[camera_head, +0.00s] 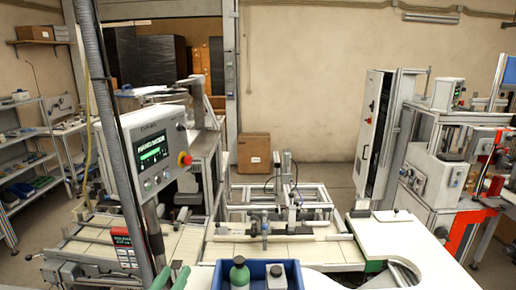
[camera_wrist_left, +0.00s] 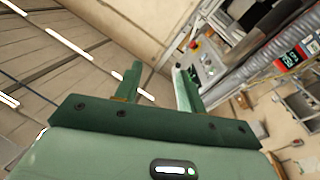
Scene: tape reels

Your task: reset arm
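My left gripper (camera_head: 172,274) shows at the bottom edge of the head view, left of the blue bin, as two green finger tips. In the left wrist view my left gripper (camera_wrist_left: 158,82) has its two dark green fingers spread apart, with nothing between them. Its wrist is tilted, so that view looks across the room towards the ceiling and wall. My right gripper is in neither view.
A blue bin (camera_head: 218,274) with a green bottle (camera_head: 239,272) and a grey-white container (camera_head: 276,276) stands at the bottom centre. A control panel (camera_head: 155,150) rises at the left. A white table (camera_head: 410,240) is at the right, with machinery behind.

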